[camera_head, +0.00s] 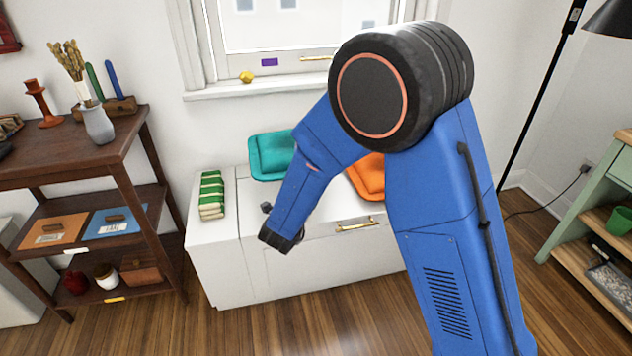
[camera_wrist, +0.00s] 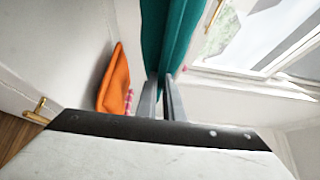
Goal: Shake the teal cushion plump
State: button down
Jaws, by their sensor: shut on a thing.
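The teal cushion (camera_head: 268,157) shows in the head view above the back of the white bench, partly hidden behind my blue arm. In the wrist view the teal cushion (camera_wrist: 168,38) is seen edge-on, upright between the fingers. My gripper (camera_wrist: 168,82) is shut on it. In the head view the gripper's fingers are hidden behind my arm. I cannot tell from the head view whether the cushion touches the bench.
The white bench (camera_head: 225,268) stands under the window, with an orange cushion (camera_head: 369,178) and green striped cloths (camera_head: 212,196) on top. A lemon (camera_head: 246,77) lies on the windowsill. A dark shelf (camera_head: 150,135) is at left, a green shelf unit (camera_head: 590,195) at right.

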jog(key=shift+r, duration=0.2)
notch_tip(320, 180, up, 7)
notch_tip(320, 180, down, 7)
dwell(2.7)
dwell(0.4)
